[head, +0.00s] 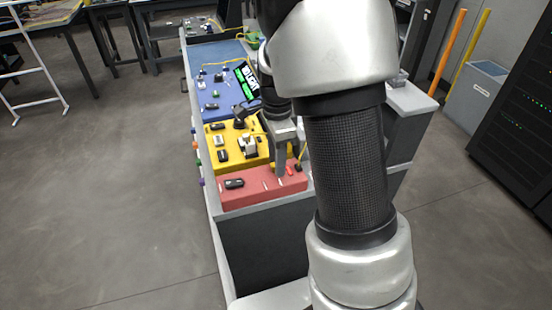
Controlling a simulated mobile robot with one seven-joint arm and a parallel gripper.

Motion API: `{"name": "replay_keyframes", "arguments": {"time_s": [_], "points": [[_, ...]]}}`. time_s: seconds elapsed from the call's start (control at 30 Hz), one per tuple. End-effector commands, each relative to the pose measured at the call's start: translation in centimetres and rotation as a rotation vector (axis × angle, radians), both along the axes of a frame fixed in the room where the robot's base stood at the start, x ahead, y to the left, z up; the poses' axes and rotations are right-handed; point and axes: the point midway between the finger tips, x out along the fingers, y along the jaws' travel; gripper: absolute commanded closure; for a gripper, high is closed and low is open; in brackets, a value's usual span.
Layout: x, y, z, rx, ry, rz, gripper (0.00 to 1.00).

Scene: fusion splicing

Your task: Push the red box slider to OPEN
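The red box (250,197) lies at the near end of the workbench. On its top are a small black part (234,183) at the left and small pale marks (265,185) near the middle. I cannot tell which detail is the slider or how it is set. My gripper (280,172) points down over the right half of the red box, with its fingers at or just above the top. Contact cannot be made out. The fingers are seen nearly edge-on, so their opening is unclear. My arm covers the area to the right of the box.
A yellow box (213,161) with small devices lies just behind the red box. A black rack (515,110) and a grey bin (474,95) stand right. Open floor lies left.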

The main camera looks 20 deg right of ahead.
Motion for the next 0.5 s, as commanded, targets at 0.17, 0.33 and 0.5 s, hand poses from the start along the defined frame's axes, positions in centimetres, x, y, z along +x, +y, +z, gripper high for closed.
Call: {"name": "replay_keyframes", "arguments": {"time_s": [0.17, 0.33, 0.5], "points": [[0.0, 0.1, 0.4, 0.001, -0.001, 0.001, 0.66], [0.1, 0.1, 2.9, 0.0, -0.004, 0.002, 0.66], [0.1, 0.1, 7.0, 0.001, -0.004, 0.002, 0.66]]}}
